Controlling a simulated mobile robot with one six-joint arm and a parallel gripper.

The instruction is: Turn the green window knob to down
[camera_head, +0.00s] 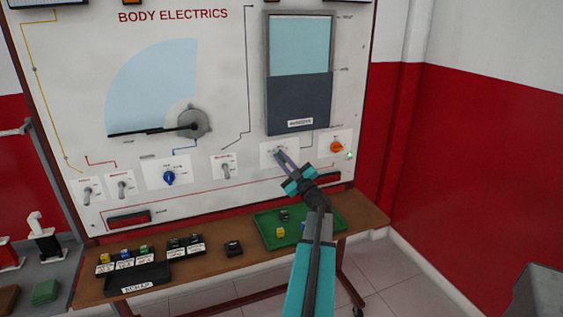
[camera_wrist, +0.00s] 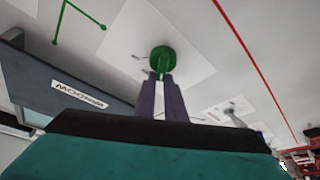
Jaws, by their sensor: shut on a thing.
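The green window knob (camera_wrist: 161,60) sits on a white plate on the panel in the wrist view. My gripper (camera_wrist: 161,80) reaches the knob from below in that view, with its two dark fingers close together and shut on it. In the head view my gripper (camera_head: 279,154) is at the plate below the dark window panel (camera_head: 298,103), and it hides most of the knob. The markings around the knob are partly hidden or too small to read, so I cannot tell which way it points.
An orange knob (camera_head: 336,147) is close on the right, and a toggle switch (camera_head: 226,170) is on the left. A blue knob (camera_head: 169,178) is further left. Below are a green tray (camera_head: 338,222) with small blocks and a black scrap tray (camera_head: 150,284) on the wooden shelf.

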